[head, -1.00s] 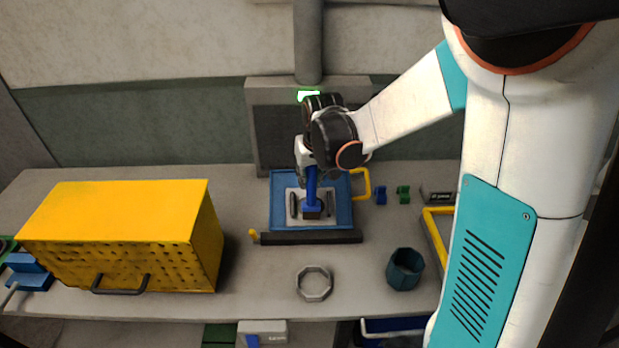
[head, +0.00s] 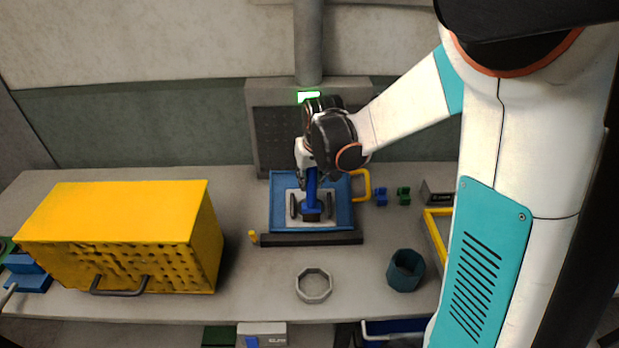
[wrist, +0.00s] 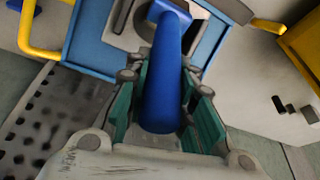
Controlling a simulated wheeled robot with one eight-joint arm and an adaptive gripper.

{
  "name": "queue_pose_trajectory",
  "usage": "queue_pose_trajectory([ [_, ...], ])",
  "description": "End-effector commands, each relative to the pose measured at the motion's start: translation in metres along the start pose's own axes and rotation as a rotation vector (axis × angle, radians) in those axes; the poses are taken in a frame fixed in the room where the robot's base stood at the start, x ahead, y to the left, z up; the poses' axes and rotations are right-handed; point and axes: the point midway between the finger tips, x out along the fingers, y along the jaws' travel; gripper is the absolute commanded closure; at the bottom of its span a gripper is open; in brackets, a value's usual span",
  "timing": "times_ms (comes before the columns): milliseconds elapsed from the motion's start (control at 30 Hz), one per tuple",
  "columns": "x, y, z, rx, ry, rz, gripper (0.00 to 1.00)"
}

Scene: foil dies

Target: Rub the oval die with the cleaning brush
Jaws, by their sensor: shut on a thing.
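My gripper (wrist: 168,100) is shut on the blue handle of the cleaning brush (wrist: 166,85). In the head view the brush (head: 312,190) stands upright, its dark bristle end (head: 311,215) down over the middle of the blue press bed (head: 342,222). A pale plate (head: 300,220) lies in the bed with a dark oval die (head: 327,207) around the brush end. The brush head hides part of the die, and I cannot tell whether the bristles touch it.
A yellow perforated box (head: 120,212) stands at the left. An octagonal ring (head: 314,286) and a dark teal cup (head: 405,270) stand in front. A yellow handle (head: 367,185) sticks out right of the bed. A grey post stands behind. The bench between box and ring is clear.

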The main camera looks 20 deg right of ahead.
Motion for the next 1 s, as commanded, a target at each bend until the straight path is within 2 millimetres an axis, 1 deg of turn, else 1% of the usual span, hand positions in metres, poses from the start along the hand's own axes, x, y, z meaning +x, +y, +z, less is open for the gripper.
queue_pose_trajectory([
  [433,0.009,0.001,-0.002,0.000,0.000,0.000,1.00],
  [567,0.008,0.002,-0.003,0.000,0.000,0.000,1.00],
  [667,0.006,0.002,-0.006,0.000,0.000,0.000,1.00],
  [1000,-0.001,0.008,-0.032,0.001,0.000,0.000,1.00],
])
